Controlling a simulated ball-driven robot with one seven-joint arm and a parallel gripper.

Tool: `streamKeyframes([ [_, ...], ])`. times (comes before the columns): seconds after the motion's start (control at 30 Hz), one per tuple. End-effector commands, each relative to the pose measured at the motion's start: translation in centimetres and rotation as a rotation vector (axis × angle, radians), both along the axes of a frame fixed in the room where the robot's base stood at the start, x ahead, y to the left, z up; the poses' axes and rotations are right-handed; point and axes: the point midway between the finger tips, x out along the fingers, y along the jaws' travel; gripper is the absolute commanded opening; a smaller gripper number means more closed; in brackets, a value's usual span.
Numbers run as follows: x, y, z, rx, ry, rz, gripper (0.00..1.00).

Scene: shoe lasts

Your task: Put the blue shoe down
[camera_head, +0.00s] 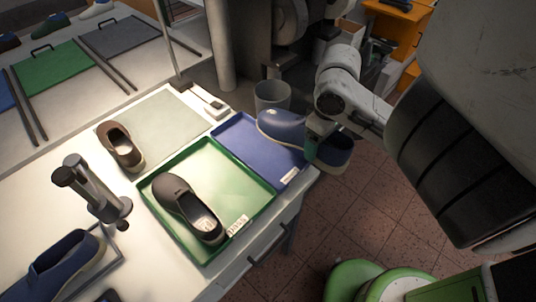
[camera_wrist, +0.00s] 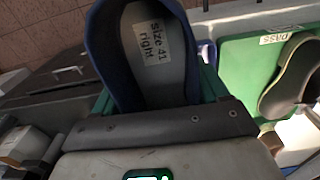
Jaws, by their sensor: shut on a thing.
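The blue shoe (camera_head: 280,124) with a pale sole is held by my gripper (camera_head: 318,132) at the right end of the table. Its toe points left over the blue tray (camera_head: 240,136), and its heel end reaches right, past the table edge. I cannot tell whether its toe touches the tray. In the wrist view the blue shoe (camera_wrist: 113,50) shows its opening and an insole label reading "Size 41 right". My gripper's jaws (camera_wrist: 160,122) are shut on it. A second blue shoe (camera_head: 62,268) lies at the lower left of the table.
A dark grey-brown shoe (camera_head: 180,200) sits in the green tray (camera_head: 250,185), labelled "PASS", beside the blue tray. A grey bin (camera_head: 272,95) stands behind the blue tray. A dark clamp stand (camera_head: 95,190) rises at left.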

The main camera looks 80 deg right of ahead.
Motion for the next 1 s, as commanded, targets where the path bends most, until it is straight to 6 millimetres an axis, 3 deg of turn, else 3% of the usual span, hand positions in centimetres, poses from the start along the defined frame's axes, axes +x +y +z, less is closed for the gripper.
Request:
streamKeyframes([
  [0.1,1.2,-0.5,-1.4,-0.005,0.001,0.008,0.27],
  [0.47,6.9,-2.3,-3.1,0.003,-0.003,0.003,0.27],
  [0.7,10.5,-3.6,-6.7,0.002,0.003,0.002,0.27],
  [1.0,12.4,-4.3,-9.3,-0.001,0.0,0.001,0.27],
])
